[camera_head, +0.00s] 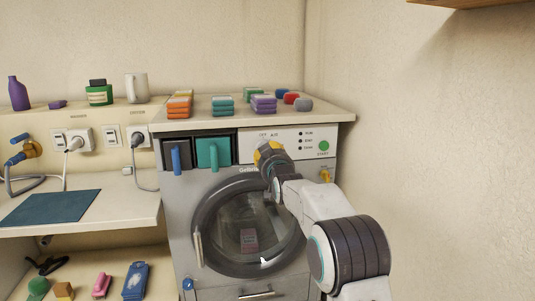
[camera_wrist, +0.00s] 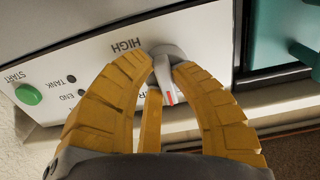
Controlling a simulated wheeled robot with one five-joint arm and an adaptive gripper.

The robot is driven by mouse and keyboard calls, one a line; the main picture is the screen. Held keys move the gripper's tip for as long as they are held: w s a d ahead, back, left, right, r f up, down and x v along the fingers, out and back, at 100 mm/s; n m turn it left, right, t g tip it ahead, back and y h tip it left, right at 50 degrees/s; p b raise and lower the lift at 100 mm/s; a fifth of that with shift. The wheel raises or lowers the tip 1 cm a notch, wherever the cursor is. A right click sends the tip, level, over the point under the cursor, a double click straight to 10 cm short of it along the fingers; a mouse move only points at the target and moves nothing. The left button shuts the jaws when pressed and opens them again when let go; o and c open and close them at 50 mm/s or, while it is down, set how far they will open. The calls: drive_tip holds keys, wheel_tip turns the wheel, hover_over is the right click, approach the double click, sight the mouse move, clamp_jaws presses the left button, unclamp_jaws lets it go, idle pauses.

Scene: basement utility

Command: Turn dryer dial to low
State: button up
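The dryer dial (camera_wrist: 167,58) is a grey knob with a red mark at one end, on the dryer's white control panel. In the upside-down wrist view its red-marked end points down, towards the panel's top edge. My gripper (camera_wrist: 166,68) has its yellow fingers on both sides of the knob, tips closed in against it. In the head view my gripper (camera_head: 268,153) covers the dial. The word HIGH shows in the wrist view; OFF and a partly hidden label show in the head view. A low label is not visible.
The dryer (camera_head: 178,225) has a round glass door (camera_head: 245,235) below. A green start button (camera_head: 324,146) and indicators lie right of the dial. A teal-fronted drawer (camera_head: 213,153) is left. Stacked items rest on the shelf (camera_head: 335,115) above. A wall stands right.

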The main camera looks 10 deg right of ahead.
clamp_jaws()
drive_tip(key=shift+f+m+b, duration=0.15)
drive_tip(key=shift+m+b, duration=0.15)
drive_tip(key=shift+b, duration=0.1)
drive_tip(key=shift+a+r+m+b, duration=0.15)
drive_tip(key=shift+m+b, duration=0.45)
drive_tip(key=shift+m, duration=2.25)
drive_tip(key=shift+a+m+b, duration=0.2)
drive_tip(key=shift+m+b, duration=0.45)
drive_tip(key=shift+m, duration=2.15)
drive_tip(key=shift+a+r+m+b, duration=0.15)
drive_tip(key=shift+m+b, duration=0.45)
drive_tip(key=shift+m, duration=2.25)
